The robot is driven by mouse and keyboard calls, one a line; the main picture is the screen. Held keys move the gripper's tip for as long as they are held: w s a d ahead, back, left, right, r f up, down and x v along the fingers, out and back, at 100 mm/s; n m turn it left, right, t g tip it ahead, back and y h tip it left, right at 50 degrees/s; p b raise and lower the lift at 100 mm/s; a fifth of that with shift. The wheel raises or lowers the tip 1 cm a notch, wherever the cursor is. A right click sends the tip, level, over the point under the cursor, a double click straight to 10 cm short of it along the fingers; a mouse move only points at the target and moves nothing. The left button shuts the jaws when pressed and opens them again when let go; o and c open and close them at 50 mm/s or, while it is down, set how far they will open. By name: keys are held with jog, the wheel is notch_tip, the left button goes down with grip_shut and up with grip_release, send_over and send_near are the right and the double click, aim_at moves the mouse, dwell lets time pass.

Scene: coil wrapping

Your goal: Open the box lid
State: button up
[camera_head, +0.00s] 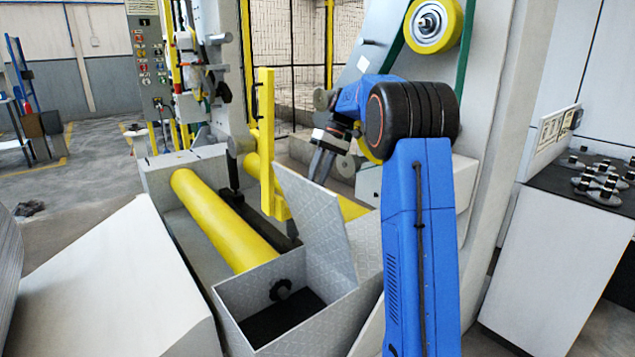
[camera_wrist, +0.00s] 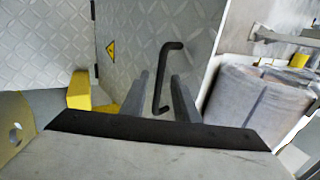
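The box (camera_head: 345,310) has grey diamond-plate walls and stands at the bottom centre of the head view. Its lid (camera_head: 316,222) stands steeply raised, so the opening is uncovered. The lid (camera_wrist: 190,22) also shows in the wrist view, with a bent black handle (camera_wrist: 158,85) on its face. My gripper (camera_head: 321,172) is beside the lid's upper edge, on the far side of it from the opening. In the wrist view my gripper (camera_wrist: 159,78) is open, its fingers apart on either side of the handle in the picture. Whether they touch the handle cannot be told.
Inside the box are a dark floor and a black knob-like part (camera_head: 281,290). A yellow roller (camera_head: 222,222) lies behind the box. A yellow post (camera_head: 266,150) rises near the lid. A pale sloping panel (camera_head: 110,290) is at left; a grey cabinet (camera_head: 555,260) is at right.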

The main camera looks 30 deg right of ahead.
notch_tip(320, 180, up, 9)
dwell(0.4)
jog(key=shift+s+a, duration=0.1)
jog(key=shift+a, duration=0.05)
grip_shut()
jog(key=n+g+h, duration=0.1)
jog(key=n+h, duration=0.4)
jog(key=n, duration=0.2)
send_over(307, 185)
jog(key=a, duration=0.4)
jog(key=f, duration=0.1)
jog(key=s+a+r+n+t+h, duration=0.25)
jog(key=s+a+n+h, duration=0.4)
jog(key=n, duration=0.45)
jog(key=shift+t, duration=0.35)
jog(key=shift+w+d+f, duration=0.35)
jog(key=shift+d+f, duration=0.9)
jog(key=shift+d, duration=0.1)
jog(key=shift+w+d+f, duration=0.3)
jog(key=shift+d+f, duration=1)
jog(key=shift+d, duration=0.1)
jog(key=shift+w+d+f, duration=0.35)
jog(key=shift+d+f, duration=0.9)
jog(key=shift+d, duration=0.1)
